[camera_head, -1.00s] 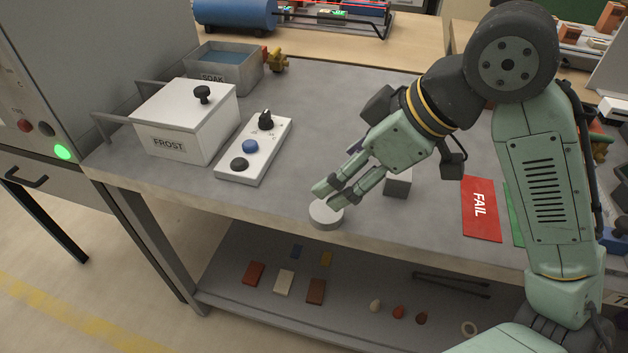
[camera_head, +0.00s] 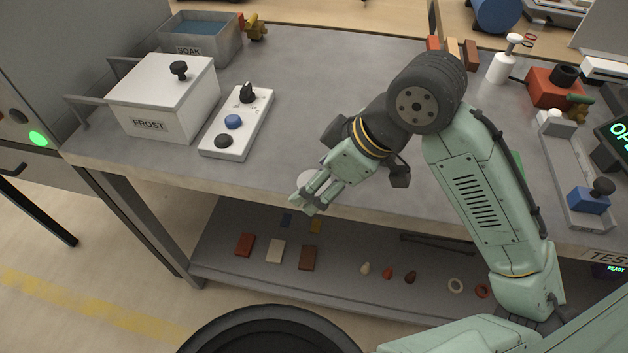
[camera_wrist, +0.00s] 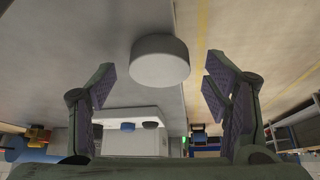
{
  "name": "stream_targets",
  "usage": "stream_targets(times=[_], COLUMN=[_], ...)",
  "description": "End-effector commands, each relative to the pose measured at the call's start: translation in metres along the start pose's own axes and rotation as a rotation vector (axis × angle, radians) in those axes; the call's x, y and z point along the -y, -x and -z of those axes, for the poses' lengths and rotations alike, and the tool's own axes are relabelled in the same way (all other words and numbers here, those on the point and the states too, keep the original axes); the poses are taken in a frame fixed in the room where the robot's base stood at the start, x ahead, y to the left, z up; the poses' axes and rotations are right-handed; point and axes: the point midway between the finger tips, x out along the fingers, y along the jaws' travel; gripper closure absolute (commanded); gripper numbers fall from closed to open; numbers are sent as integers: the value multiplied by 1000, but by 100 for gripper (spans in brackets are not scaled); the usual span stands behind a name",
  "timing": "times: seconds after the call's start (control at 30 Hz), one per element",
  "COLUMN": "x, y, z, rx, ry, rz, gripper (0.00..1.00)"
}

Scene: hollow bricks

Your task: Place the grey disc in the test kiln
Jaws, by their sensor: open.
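The grey disc (camera_head: 305,177) lies on the grey bench top near its front edge, partly hidden behind my fingers in the head view. My gripper (camera_head: 303,203) is open and empty at the bench's front edge, on the near side of the disc. In the wrist view the whole disc (camera_wrist: 160,60) shows beyond and between the spread fingers (camera_wrist: 158,88), apart from both. A label beginning "TES" (camera_head: 603,255) with a green "READY" display (camera_head: 615,269) is at the right edge; the kiln's opening is not visible, and I cannot tell whether this is the test kiln.
A white FROST box (camera_head: 150,122), a button panel (camera_head: 237,122) and a SOAK tub (camera_head: 200,50) stand on the left. A blue-handled fixture (camera_head: 588,200) stands right. The lower shelf (camera_head: 340,283) holds small bricks, cones and rings. My arm hides part of the bench.

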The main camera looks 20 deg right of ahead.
Motion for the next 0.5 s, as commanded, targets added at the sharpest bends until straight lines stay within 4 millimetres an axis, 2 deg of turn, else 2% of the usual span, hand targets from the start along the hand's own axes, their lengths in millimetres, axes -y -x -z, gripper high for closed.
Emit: stream_targets(times=[0.27,0.5], x=[0,0], y=[-4,-4], z=[0,0], rx=[-1,-1], ry=[1,1], rz=[-1,-1], gripper=[30,46])
